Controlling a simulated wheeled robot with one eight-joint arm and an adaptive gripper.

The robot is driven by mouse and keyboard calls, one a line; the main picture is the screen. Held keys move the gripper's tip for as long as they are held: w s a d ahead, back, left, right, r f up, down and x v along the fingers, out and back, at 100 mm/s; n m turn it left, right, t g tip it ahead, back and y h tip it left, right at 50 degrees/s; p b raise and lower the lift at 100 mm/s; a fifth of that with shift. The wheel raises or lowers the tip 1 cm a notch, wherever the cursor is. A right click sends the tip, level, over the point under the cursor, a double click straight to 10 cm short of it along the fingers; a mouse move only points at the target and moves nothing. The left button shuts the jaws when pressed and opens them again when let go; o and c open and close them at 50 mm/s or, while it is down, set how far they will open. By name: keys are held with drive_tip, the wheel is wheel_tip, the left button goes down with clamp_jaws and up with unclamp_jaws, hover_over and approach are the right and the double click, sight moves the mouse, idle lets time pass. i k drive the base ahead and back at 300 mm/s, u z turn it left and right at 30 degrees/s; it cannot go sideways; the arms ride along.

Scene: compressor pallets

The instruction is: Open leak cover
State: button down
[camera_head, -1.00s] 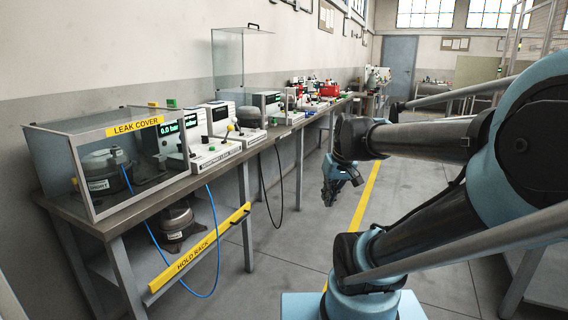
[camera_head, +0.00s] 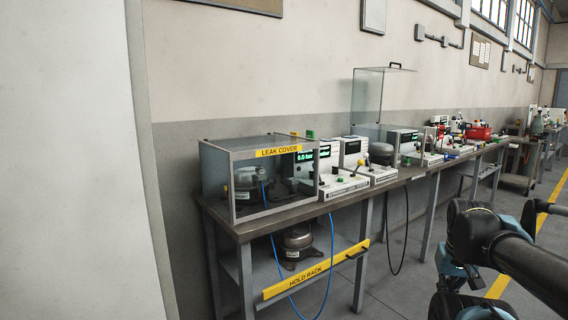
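The leak cover (camera_head: 280,152) is a clear box with a grey frame and a yellow label, at the left end of the workbench. It is down over a dark compressor (camera_head: 246,186) with a blue hose attached. My arm is at the lower right, well to the right of the cover. My gripper (camera_head: 452,275) seems to be the dark and blue part below the arm, partly cut off, far from the cover. Its fingers cannot be made out.
The workbench (camera_head: 260,226) runs along the wall with test units (camera_head: 331,176) beside the cover. A taller clear cover (camera_head: 382,97) stands farther along. A yellow HOLD RACK bar (camera_head: 312,272) marks the lower shelf, where another compressor (camera_head: 297,246) sits.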

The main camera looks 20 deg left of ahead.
sight(250, 154)
drive_tip(key=u, duration=0.95)
